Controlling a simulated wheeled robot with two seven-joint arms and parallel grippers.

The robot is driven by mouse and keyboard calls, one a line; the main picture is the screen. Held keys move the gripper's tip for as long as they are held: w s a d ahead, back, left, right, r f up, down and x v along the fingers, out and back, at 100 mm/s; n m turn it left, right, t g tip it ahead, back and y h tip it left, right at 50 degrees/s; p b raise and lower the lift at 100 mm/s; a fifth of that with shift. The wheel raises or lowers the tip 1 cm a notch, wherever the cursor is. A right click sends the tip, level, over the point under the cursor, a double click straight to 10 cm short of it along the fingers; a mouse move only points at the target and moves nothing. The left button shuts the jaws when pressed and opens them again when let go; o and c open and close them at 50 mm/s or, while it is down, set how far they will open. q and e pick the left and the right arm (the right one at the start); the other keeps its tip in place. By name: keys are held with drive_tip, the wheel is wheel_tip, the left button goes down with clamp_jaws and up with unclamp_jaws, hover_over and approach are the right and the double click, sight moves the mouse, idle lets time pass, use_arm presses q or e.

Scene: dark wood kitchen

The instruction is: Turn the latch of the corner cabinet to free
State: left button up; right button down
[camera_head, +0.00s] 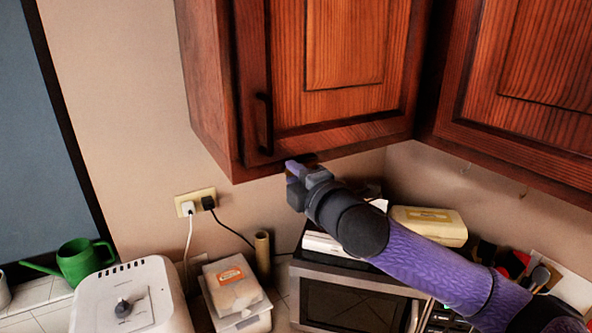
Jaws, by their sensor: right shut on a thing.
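The wooden corner cabinet (345,45) hangs on the wall, and its door with a dark vertical handle (264,124) is closed. My right gripper (295,170) reaches up from the lower right to the cabinet's bottom edge, right of and below the handle. It is shut on what appears to be the latch under that edge. The latch is hidden by the fingers and the edge, so its angle cannot be told. My left gripper is not in view.
A second wall cabinet (515,85) adjoins at the right. Below are a microwave (350,305), a yellow box (430,225), a white appliance (128,298) and a green watering can (77,262). A wall outlet (195,201) has two plugs. The wall left of the cabinet is clear.

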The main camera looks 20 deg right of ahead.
drive_tip(key=shift+f, duration=0.1)
idle(0.3)
drive_tip(key=c, duration=0.5)
unclamp_jaws()
drive_tip(key=shift+c, duration=0.2)
drive_tip(key=s+d+b, duration=0.1)
drive_tip(key=s+b, duration=0.3)
drive_tip(key=s, duration=0.5)
drive_tip(key=shift+s+d, duration=0.2)
drive_tip(key=shift+s, duration=0.2)
